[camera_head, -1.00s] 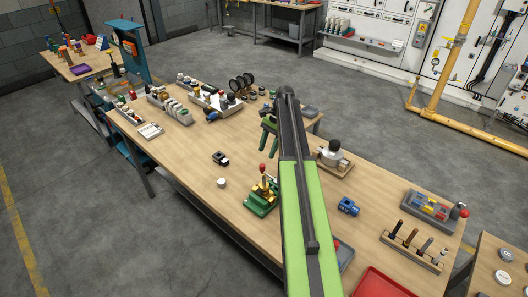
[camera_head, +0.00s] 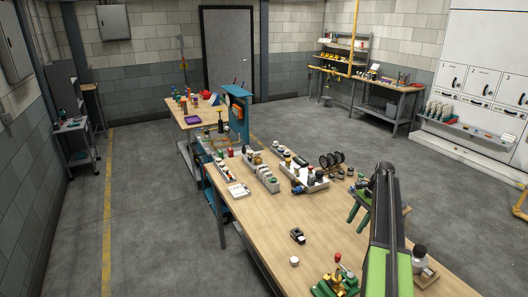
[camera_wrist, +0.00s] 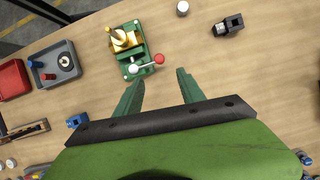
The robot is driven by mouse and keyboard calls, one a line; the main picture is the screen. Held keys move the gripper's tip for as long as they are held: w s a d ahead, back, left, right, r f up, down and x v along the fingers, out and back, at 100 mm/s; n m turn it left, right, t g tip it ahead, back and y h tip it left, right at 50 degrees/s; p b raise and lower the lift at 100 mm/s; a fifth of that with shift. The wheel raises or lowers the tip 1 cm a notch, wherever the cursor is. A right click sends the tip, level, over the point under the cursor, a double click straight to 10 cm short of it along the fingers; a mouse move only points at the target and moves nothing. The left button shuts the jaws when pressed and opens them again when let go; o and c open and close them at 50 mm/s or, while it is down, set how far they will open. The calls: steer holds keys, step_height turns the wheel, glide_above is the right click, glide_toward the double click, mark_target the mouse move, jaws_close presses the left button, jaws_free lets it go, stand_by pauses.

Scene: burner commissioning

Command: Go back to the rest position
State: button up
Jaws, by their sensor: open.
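My gripper (camera_wrist: 161,88) is open and empty in the wrist view, with its two green fingers spread apart above the wooden workbench (camera_wrist: 240,80). A green fixture with a brass part and a red-knobbed lever (camera_wrist: 137,66) stands on the bench just ahead of the left finger. In the head view my green and black arm reaches forward over the bench, and the green fingers (camera_head: 357,212) show partly behind its end. The same green fixture (camera_head: 335,284) is at the bottom edge, left of my arm.
A small black block (camera_head: 297,236) and a white cylinder (camera_head: 294,261) stand on the bench. Trays of parts (camera_head: 262,177) line its far left edge. A grey tray (camera_wrist: 57,66) and a red tray (camera_wrist: 12,80) lie left in the wrist view. Open floor (camera_head: 150,220) lies left.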

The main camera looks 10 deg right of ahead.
steer(key=a+f+n+g+h+b, duration=0.1)
steer(key=a+f+n+b, duration=0.3)
steer(key=a, duration=1.1)
steer(key=a+f+n+b, duration=0.1)
steer(key=a+f+b, duration=0.35)
steer(key=a, duration=1.05)
steer(key=s+a+f+n+h+b, duration=0.1)
steer(key=s+a+f+n, duration=0.1)
steer(key=s+a+n, duration=0.2)
steer(key=s+a+f+n+t+h+b, duration=0.1)
steer(key=s+a+f+n+h, duration=0.1)
steer(key=s+a+n, duration=0.3)
steer(key=s+f+n, duration=0.1)
steer(key=s+n, duration=0.1)
steer(key=s, duration=0.2)
steer(key=shift+s+a+t+b, duration=0.3)
steer(key=shift+s+b, duration=0.1)
